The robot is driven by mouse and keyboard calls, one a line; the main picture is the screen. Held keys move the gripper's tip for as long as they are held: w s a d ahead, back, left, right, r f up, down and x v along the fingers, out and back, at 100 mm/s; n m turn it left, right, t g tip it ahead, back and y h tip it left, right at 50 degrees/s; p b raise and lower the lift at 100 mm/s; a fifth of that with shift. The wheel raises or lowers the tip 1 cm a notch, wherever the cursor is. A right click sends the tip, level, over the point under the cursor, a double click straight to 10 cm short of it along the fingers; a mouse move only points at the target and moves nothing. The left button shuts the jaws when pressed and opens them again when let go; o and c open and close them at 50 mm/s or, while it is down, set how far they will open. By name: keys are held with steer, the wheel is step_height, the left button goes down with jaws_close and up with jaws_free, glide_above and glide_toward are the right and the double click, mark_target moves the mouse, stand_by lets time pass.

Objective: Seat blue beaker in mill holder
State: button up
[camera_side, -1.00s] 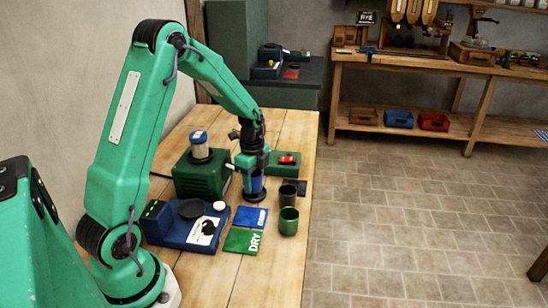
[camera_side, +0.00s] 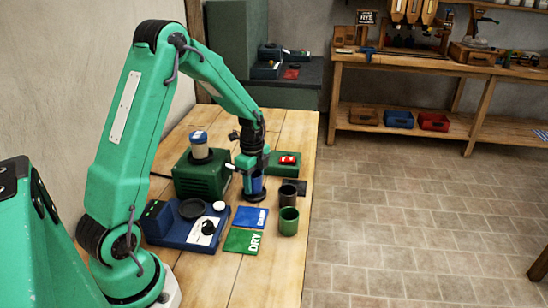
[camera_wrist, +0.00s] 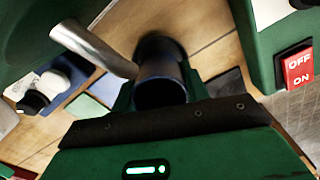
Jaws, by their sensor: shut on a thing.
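My gripper (camera_side: 256,180) is shut on the blue beaker (camera_side: 257,185), which stands roughly upright beside the green mill (camera_side: 203,179). The beaker's dark open mouth also shows between my fingers in the wrist view (camera_wrist: 160,92). The mill holder (camera_side: 255,197) shows as a dark round base directly under the beaker. I cannot tell whether the beaker's bottom touches it. The mill's metal spout (camera_wrist: 95,49) points at the beaker from the left in the wrist view, its end close to the beaker's rim. My fingers hide part of the beaker.
A switch box with a red rocker (camera_wrist: 298,68) stands right of my gripper. A blue scale (camera_side: 180,232), blue mat (camera_side: 250,217) and green mat (camera_side: 244,241) lie in front.

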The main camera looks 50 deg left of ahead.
steer(key=shift+f, duration=0.7)
steer(key=o, duration=0.8)
steer(key=shift+c, duration=0.2)
steer(key=shift+r, duration=0.1)
step_height(320, 180, up, 11)
stand_by(1.2)
stand_by(0.5)
